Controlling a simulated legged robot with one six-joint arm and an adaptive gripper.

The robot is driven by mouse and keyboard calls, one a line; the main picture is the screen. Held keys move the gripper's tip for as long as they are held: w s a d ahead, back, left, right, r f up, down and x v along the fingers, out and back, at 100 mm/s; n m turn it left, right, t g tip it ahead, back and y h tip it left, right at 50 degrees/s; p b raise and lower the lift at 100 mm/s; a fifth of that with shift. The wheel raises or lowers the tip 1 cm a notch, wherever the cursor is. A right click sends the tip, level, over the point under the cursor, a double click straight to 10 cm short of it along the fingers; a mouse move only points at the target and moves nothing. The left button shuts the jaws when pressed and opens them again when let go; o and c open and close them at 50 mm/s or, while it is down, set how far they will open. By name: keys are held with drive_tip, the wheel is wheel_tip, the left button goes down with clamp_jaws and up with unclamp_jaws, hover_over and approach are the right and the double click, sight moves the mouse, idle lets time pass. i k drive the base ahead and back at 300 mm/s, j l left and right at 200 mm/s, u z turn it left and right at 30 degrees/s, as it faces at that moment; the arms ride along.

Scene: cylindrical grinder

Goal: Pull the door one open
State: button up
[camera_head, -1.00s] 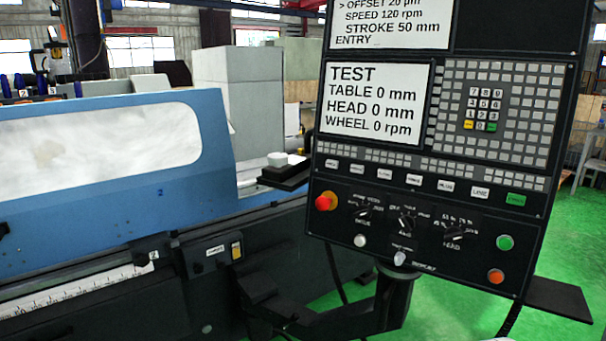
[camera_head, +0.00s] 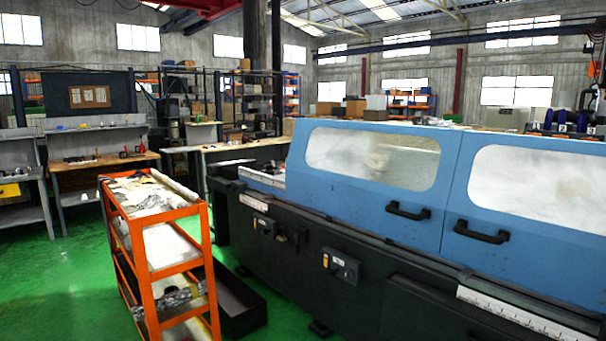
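The grinder shows in the head view with two blue sliding doors. The left door (camera_head: 345,215) has a cloudy window and a black handle (camera_head: 408,211) near its lower right corner. The right door (camera_head: 550,262) has a similar window and a black handle (camera_head: 481,232) near its lower left edge. The doors meet at a thin seam between the handles, and both look closed. I cannot tell which of them is door one. My gripper is not in view.
An orange cart (camera_head: 150,240) with papers on top stands left of the grinder. A dark open box (camera_head: 228,300) lies on the floor between them. Workbenches (camera_head: 95,162) and shelves line the back. Green floor (camera_head: 60,290) is clear at the left.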

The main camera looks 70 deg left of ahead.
sight(403, 160)
drive_tip(key=u, duration=2.2)
drive_tip(key=i+l, duration=0.15)
drive_tip(key=i, duration=0.35)
drive_tip(key=i+l+u, duration=0.1)
drive_tip(key=i, duration=0.45)
drive_tip(key=i+l, duration=0.2)
drive_tip(key=i, duration=0.3)
drive_tip(key=i+l+u, duration=0.1)
drive_tip(key=i, duration=0.4)
drive_tip(key=i+l+u, duration=0.1)
drive_tip(key=i+l, duration=0.2)
drive_tip(key=i, duration=0.2)
